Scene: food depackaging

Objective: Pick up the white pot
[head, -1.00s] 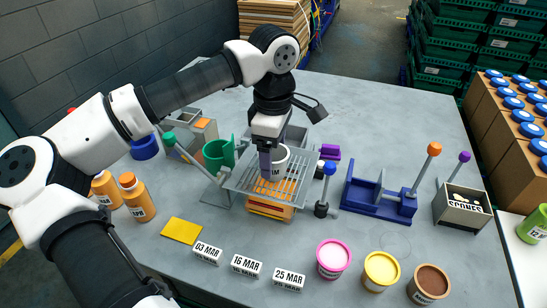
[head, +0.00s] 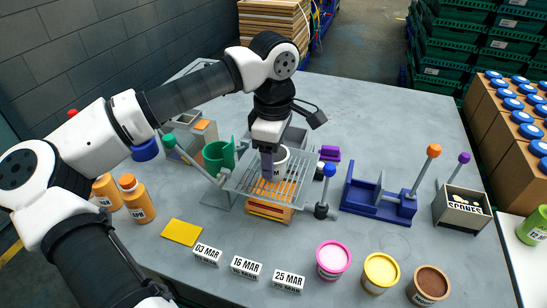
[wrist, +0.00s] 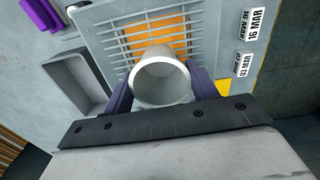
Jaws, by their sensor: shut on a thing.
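The white pot (wrist: 161,78) is between the two purple fingers of my gripper (wrist: 160,90) in the wrist view, its round open mouth facing the camera. In the head view the pot (head: 281,157) shows behind a purple finger, with part of dark lettering on its side. My gripper (head: 270,166) points down and is shut on the pot over the grey slotted grate (head: 245,187). I cannot tell whether the pot's base touches the grate. The pot looks upright.
An orange box (head: 268,211) sits under the grate. A green-tipped lever (head: 190,158) is left of it and a blue-tipped post (head: 327,185) right. A blue fixture (head: 372,201) stands further right.

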